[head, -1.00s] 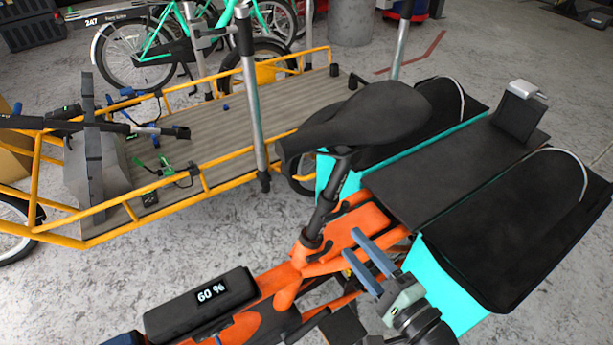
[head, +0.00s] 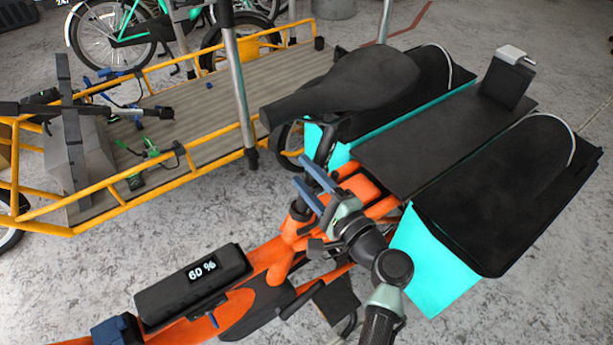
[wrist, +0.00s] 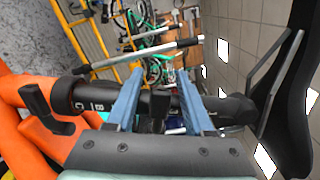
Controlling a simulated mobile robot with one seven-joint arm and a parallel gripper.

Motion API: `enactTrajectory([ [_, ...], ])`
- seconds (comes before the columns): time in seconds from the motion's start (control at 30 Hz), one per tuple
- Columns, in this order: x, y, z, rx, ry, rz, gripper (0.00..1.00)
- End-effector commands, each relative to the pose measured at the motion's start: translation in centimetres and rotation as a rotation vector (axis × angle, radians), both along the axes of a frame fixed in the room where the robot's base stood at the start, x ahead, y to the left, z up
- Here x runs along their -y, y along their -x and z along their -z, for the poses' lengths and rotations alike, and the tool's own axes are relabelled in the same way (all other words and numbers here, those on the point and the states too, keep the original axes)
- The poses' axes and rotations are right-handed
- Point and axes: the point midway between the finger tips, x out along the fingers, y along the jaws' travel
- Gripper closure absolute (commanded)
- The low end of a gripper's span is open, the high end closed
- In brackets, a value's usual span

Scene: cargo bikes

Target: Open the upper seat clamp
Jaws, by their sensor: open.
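The black saddle (head: 350,82) sits on a black seat post above an orange frame (head: 283,262). In the wrist view the post (wrist: 88,97) runs sideways, lettered near the frame, with the saddle (wrist: 296,90) at right. A black lever (wrist: 160,104), apparently the upper seat clamp's, stands on the post between my fingers. A second dark lever (wrist: 37,98) stands by the orange frame. My gripper (wrist: 157,98) is open, its blue fingers on either side of the first lever; contact cannot be told. In the head view my gripper (head: 311,190) hides part of the post.
A battery (head: 193,282) reading 60 % lies on the frame. Black-topped turquoise panniers (head: 435,262) flank the rear rack (head: 430,140). A yellow-railed cargo bike (head: 110,208) stands behind at left. Grey floor shows between the bikes.

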Motion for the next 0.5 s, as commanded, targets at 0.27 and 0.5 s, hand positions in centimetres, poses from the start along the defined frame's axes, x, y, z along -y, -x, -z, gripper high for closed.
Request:
enactTrajectory([
  [0.27, -0.07, -0.13, -0.02, 0.000, 0.000, 0.001, 0.47],
  [0.5, -0.05, -0.11, -0.01, 0.000, 0.000, 0.001, 0.91],
])
